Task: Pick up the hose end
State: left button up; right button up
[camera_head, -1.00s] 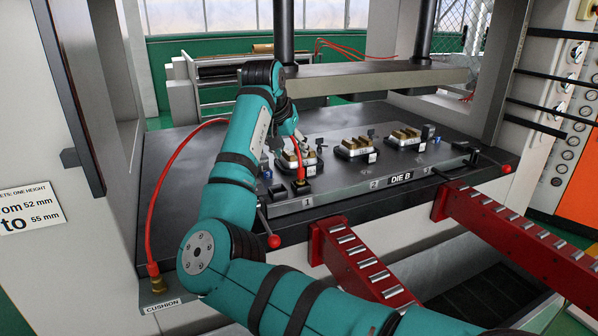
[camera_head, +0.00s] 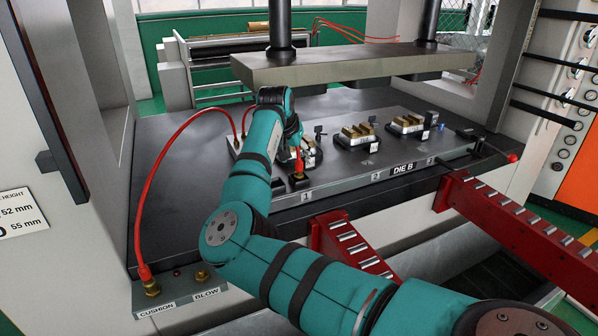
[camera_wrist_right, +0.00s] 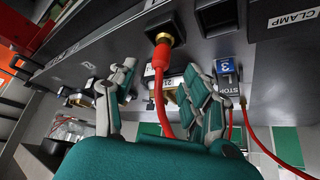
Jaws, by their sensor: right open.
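The hose end, a red sleeve with a brass tip (camera_head: 299,165), stands upright in a black socket block (camera_head: 299,182) at the front of the die plate, near label 1. In the right wrist view the hose end (camera_wrist_right: 160,58) meets its black socket, and the red hose runs down between my fingers. My right gripper (camera_wrist_right: 160,78) is open, one finger on each side of the hose, not closed on it. In the head view my right gripper (camera_head: 295,138) is just above and behind the hose end, partly hidden by my arm. My left gripper is out of view.
A red hose (camera_head: 165,165) rises from the brass CUSHION fitting (camera_head: 146,275), beside a BLOW fitting (camera_head: 203,277). Die blocks (camera_head: 357,135) stand on the plate to the right. The press slab (camera_head: 340,66) hangs above. Red roller rails (camera_head: 345,240) stick out in front.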

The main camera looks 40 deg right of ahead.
aim_at(299, 161)
jog(key=shift+w+d+f, duration=0.1)
jog(key=shift+d+f, duration=0.1)
jog(key=shift+f, duration=0.25)
jog(key=p+x, duration=0.1)
jog(key=x, duration=0.2)
jog(key=shift+w+d+f, duration=0.15)
jog(key=shift+d+f, duration=0.05)
jog(key=shift+f, duration=0.15)
jog(key=shift+d+f, duration=0.15)
jog(key=shift+f, duration=0.1)
jog(key=shift+w+f, duration=0.1)
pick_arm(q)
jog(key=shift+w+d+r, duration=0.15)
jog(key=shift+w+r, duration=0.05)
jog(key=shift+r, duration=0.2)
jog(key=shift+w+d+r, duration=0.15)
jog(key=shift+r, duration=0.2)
pick_arm(e)
jog(key=shift+c, duration=0.2)
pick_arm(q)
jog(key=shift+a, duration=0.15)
pick_arm(e)
grip_shut()
